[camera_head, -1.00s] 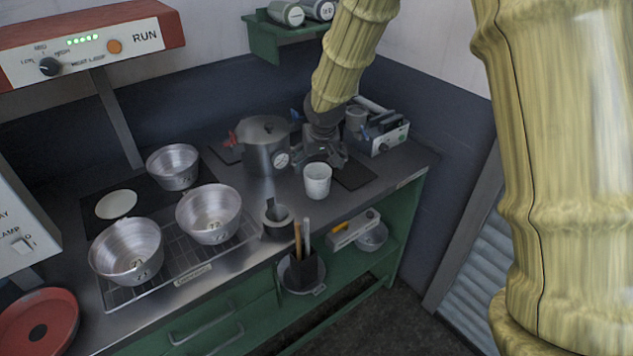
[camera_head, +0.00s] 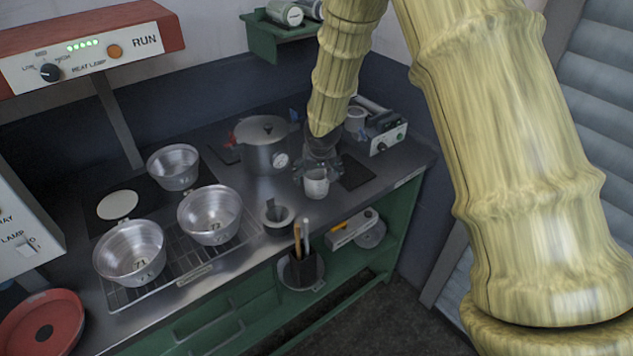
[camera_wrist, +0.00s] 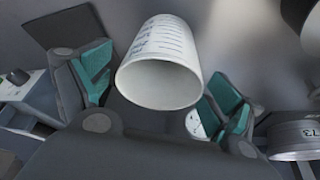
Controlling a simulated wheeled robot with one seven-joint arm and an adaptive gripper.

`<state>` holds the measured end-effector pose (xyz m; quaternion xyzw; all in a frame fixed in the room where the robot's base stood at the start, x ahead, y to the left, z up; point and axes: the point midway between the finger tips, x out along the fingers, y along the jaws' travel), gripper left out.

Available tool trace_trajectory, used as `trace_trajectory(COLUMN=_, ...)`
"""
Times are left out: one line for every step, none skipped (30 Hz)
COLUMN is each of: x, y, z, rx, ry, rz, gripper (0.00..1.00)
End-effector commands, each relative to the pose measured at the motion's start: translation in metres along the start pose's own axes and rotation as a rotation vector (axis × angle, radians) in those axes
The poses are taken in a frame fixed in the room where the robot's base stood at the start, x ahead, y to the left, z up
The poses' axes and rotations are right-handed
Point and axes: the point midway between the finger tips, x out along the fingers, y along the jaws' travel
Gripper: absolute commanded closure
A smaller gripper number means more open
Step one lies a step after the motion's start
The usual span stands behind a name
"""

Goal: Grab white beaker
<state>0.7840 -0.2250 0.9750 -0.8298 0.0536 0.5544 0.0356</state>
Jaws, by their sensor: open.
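The white beaker (camera_head: 316,184) stands upright on the steel counter, in front of the pressure pot (camera_head: 262,150) and to its right. In the wrist view the beaker (camera_wrist: 160,62) shows its open mouth and printed marks on its side. My gripper (camera_head: 316,176) is low at the beaker. In the wrist view my open gripper (camera_wrist: 155,92) has teal-padded fingers on either side of the beaker, with a gap visible at the left finger. I cannot tell whether the right finger touches it.
A small dark-rimmed pot (camera_head: 277,217) stands left of the beaker near the counter edge. Metal pans (camera_head: 130,254) sit on a wire rack farther left. A white-fronted device (camera_head: 388,138) stands at the back right. A dark mat (camera_head: 357,172) lies right of the beaker.

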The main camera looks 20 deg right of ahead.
Motion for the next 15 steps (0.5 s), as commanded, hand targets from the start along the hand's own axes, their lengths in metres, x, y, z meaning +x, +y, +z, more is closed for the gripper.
trace_trajectory(x=0.0016, y=0.0001, z=0.0003, rx=0.0, ry=-0.001, rz=0.0, gripper=0.08)
trace_trajectory(x=0.0022, y=0.0001, z=0.0003, rx=0.0, ry=-0.001, rz=0.0, gripper=0.08)
trace_trajectory(x=0.0027, y=0.0001, z=0.0003, rx=0.0, ry=0.0, rz=0.0, gripper=0.08)
trace_trajectory(x=0.0029, y=0.0001, z=0.0003, rx=0.0, ry=0.0, rz=0.0, gripper=0.08)
trace_trajectory(x=0.003, y=0.0001, z=0.0003, rx=0.0, ry=0.0, rz=0.0, gripper=0.08)
trace_trajectory(x=0.0029, y=0.0002, z=0.0003, rx=0.0, ry=0.0, rz=0.0, gripper=0.08)
trace_trajectory(x=0.0029, y=0.0002, z=0.0003, rx=0.0, ry=0.0, rz=0.0, gripper=0.08)
trace_trajectory(x=0.0029, y=0.0002, z=0.0003, rx=0.0, ry=0.0, rz=0.0, gripper=0.08)
trace_trajectory(x=0.0029, y=0.0002, z=0.0003, rx=0.0, ry=0.0, rz=0.0, gripper=0.08)
trace_trajectory(x=0.0028, y=0.0002, z=0.0003, rx=0.0, ry=0.0, rz=0.0, gripper=0.13)
trace_trajectory(x=0.0028, y=0.0002, z=0.0003, rx=0.001, ry=0.0, rz=0.0, gripper=0.19)
trace_trajectory(x=0.0028, y=0.0002, z=0.0003, rx=0.001, ry=0.0, rz=0.0, gripper=0.26)
trace_trajectory(x=0.0028, y=0.0002, z=0.0003, rx=0.001, ry=0.0, rz=0.0, gripper=0.31)
trace_trajectory(x=0.0028, y=0.0002, z=0.0003, rx=0.001, ry=0.0, rz=0.0, gripper=0.37)
trace_trajectory(x=0.0028, y=0.0003, z=0.0003, rx=0.001, ry=0.0, rz=0.0, gripper=0.44)
